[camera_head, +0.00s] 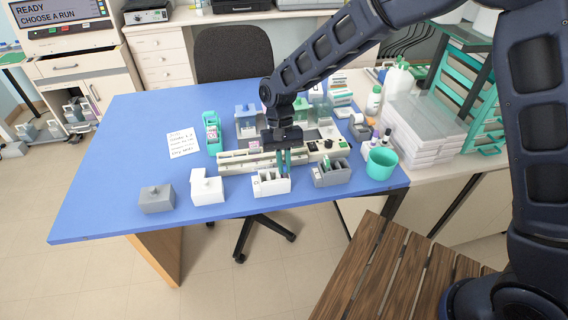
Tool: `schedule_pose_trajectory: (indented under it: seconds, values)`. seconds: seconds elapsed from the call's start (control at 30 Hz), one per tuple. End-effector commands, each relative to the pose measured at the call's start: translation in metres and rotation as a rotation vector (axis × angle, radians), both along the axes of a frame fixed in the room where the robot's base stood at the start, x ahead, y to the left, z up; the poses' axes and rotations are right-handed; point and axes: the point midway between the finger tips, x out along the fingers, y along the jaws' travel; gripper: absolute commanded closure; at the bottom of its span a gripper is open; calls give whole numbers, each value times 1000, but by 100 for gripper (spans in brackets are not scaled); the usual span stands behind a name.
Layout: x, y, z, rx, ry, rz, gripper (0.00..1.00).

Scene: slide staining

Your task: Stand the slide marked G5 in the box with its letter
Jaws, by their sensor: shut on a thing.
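My gripper (285,168) points down with teal fingers, just above and at the right part of an open white box (271,189). It is shut on a thin slide, mostly hidden by the fingers and too small to read. The white box has upright pieces in it. An open grey box (333,182) with upright pieces stands to its right. A white box with a lid (207,190) and a grey box with a lid (157,201) stand to the left. The letters on the boxes cannot be read, nor can I tell whether the slide touches the white box.
A pale staining station (240,158) lies behind the boxes. A teal cup (381,163) stands at the right table edge. A teal dispenser (212,133) and a written note (182,143) are at left. The blue table's (110,160) left side is clear.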

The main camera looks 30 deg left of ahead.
Motion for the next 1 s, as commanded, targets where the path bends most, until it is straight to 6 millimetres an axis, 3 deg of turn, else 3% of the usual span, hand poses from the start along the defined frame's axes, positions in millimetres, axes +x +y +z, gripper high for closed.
schedule_pose_trajectory:
  seconds: [0.7,0.8,0.87,1.0]
  values:
    - [0,0,-6,-1,1,0,100]
    - [0,0,-6,0,0,0,76]
    - [0,0,-6,0,0,0,66]
    - [0,0,-6,0,0,0,66]
